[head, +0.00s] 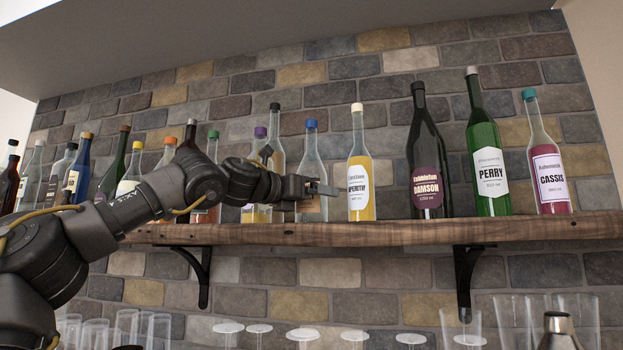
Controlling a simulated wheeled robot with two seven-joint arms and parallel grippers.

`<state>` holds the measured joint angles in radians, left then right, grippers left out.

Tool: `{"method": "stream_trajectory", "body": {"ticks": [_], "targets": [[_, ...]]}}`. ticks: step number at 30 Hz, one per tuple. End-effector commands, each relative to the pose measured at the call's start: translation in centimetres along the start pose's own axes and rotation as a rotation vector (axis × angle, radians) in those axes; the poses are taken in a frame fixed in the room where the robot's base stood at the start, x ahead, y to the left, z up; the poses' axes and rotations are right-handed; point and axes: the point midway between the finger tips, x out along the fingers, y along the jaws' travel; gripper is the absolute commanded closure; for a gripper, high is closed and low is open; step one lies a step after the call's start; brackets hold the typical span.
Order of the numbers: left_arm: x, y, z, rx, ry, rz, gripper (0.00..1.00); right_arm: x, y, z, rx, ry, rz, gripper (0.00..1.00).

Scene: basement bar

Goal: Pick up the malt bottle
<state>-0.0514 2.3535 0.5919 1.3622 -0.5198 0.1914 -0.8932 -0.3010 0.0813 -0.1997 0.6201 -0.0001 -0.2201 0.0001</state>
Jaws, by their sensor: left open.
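No label that I can read says malt, so I cannot tell for sure which bottle is the malt one. My left gripper (322,189) is open at shelf height. It is in front of or around the lower part of a clear bottle with a blue cap (312,158); I cannot tell which. The gripper hides most of that bottle's tan label. A clear bottle with a dark cap (276,128) stands to its left, partly hidden by my arm. The yellow aperitif bottle (359,170) stands just right of the gripper. My right gripper is out of view.
The bottles stand on a wooden shelf (400,232) against a brick wall. Damson (427,160), Perry (487,150) and Cassis (545,160) bottles stand to the right. Several bottles crowd the left, partly behind my arm. Upturned glasses (303,335) and a metal-topped shaker (558,330) are below.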

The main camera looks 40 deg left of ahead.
Motion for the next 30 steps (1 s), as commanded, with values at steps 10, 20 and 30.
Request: {"method": "stream_trajectory", "body": {"ticks": [10,20,30], "targets": [[1.8,0.1,-0.1,-0.002,0.001,0.002,0.08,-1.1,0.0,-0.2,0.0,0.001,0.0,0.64],[1.8,0.1,-0.1,-0.001,0.001,0.001,0.42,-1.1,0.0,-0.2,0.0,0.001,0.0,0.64],[1.8,0.1,0.0,-0.001,-0.001,0.001,0.68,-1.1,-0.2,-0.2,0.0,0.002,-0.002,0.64]]}}
